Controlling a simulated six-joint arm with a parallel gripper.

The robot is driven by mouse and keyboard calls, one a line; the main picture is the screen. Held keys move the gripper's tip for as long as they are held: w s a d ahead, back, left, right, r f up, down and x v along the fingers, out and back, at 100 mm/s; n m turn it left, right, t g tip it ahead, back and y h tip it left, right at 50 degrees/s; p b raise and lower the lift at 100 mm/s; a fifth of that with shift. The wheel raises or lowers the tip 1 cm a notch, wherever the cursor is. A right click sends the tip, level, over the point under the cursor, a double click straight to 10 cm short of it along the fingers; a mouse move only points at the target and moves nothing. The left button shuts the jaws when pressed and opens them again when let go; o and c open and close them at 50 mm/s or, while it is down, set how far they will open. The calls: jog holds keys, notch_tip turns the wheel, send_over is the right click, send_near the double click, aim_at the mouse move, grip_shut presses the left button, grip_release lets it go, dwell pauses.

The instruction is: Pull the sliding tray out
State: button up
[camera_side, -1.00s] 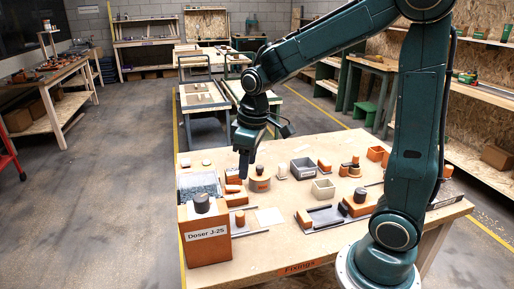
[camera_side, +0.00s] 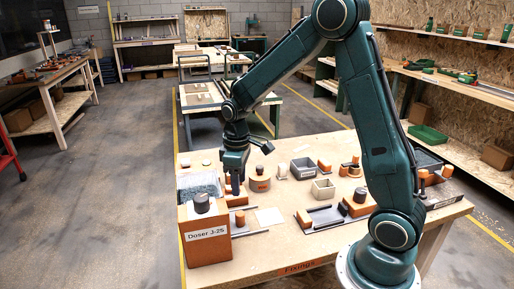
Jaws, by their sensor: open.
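The orange doser (camera_side: 208,245) labelled "Doser J-25" stands at the table's left front, with a dark round knob (camera_side: 202,203) on top. Short rails (camera_side: 252,234) run out from its right side, with an orange block (camera_side: 239,218) by them. A grey tray-like slide (camera_side: 326,216) between dark rails, with an orange block (camera_side: 304,218) at its left end, lies at the front middle. I cannot tell for sure which is the sliding tray. My gripper (camera_side: 235,190) is open and points down behind the doser, over orange parts (camera_side: 237,199). Its fingertips are small and dark, and contact is unclear.
A bin of grey granules (camera_side: 199,185) stands behind the doser. A round orange-brown part (camera_side: 260,183), a grey box (camera_side: 303,168) and a beige box (camera_side: 323,189) stand to the right of my gripper.

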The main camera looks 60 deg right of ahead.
aim_at(240, 213)
notch_tip(240, 213, down, 13)
jog(key=shift+f, duration=0.1)
dwell(0.7)
grip_shut()
